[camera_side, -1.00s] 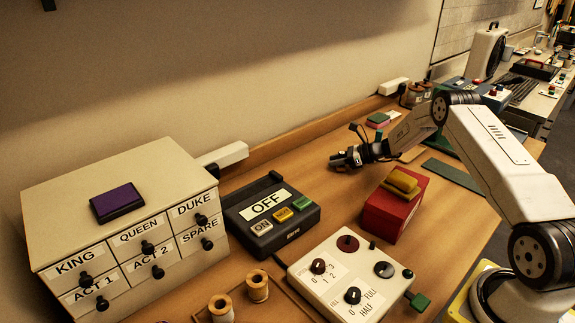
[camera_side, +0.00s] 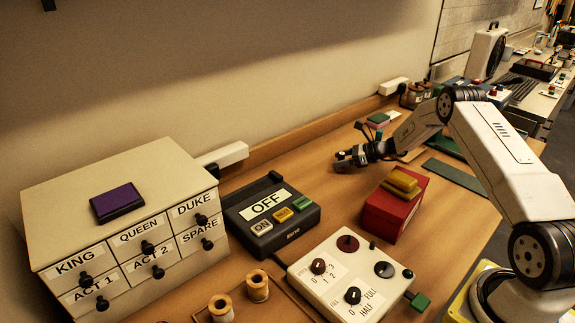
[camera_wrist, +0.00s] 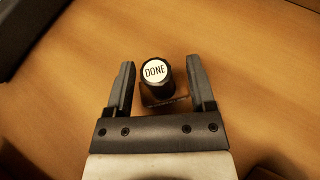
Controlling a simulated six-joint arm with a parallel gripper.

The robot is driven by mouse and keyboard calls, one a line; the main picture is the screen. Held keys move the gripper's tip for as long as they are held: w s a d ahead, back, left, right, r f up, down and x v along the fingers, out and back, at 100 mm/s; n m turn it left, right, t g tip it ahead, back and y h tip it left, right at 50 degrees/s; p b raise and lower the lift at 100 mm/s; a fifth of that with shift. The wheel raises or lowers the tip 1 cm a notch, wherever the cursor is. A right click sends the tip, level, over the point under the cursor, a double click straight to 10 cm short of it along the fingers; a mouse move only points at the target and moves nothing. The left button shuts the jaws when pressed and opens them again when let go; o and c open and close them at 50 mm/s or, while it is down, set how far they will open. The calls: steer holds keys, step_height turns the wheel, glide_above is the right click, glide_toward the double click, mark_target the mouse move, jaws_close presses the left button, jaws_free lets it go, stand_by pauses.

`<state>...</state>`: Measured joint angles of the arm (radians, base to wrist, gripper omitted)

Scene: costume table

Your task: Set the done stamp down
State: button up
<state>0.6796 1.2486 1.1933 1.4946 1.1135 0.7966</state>
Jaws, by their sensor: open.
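The done stamp (camera_wrist: 155,72) shows in the wrist view as a round black knob with a white cap reading DONE, above a dark base that is partly hidden. It appears to stand upright on the wooden table. My gripper (camera_wrist: 160,80) is open, with one finger on each side of the stamp and a visible gap on both sides. In the side view my gripper (camera_side: 345,158) is low over the table, behind the red box; the stamp is hard to make out there.
A red box (camera_side: 392,215) with a yellow block on top stands in front of my gripper. A dark OFF switch box (camera_side: 270,212), a white control panel (camera_side: 350,275) and a labelled drawer cabinet (camera_side: 125,215) are to the left and front. Bare table (camera_side: 300,165) lies left of my gripper.

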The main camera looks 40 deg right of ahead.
steer(key=v, duration=1)
steer(key=shift+s+r, duration=0.1)
steer(key=shift+s, duration=0.05)
steer(key=a+n+g, duration=0.1)
steer(key=a, duration=0.2)
steer(key=a+r+n+g, duration=0.1)
steer(key=a+n, duration=0.1)
steer(key=a, duration=0.1)
steer(key=a+r+n+g, duration=0.1)
steer(key=a+g, duration=0.1)
steer(key=a, duration=0.1)
steer(key=shift+s+a+n, duration=0.25)
steer(key=shift+s+n, duration=0.1)
steer(key=shift+n, duration=0.05)
steer(key=s+a+r+n+g+h, duration=0.2)
steer(key=s+a+n+h, duration=0.2)
steer(key=s+a+n, duration=0.5)
steer(key=s+a+r+n+g+h, duration=0.2)
steer(key=s+a+n, duration=0.8)
steer(key=n, duration=0.5)
steer(key=shift+s+a+r+h, duration=0.3)
steer(key=shift+a+r+h, duration=0.3)
steer(key=shift+a+h, duration=0.5)
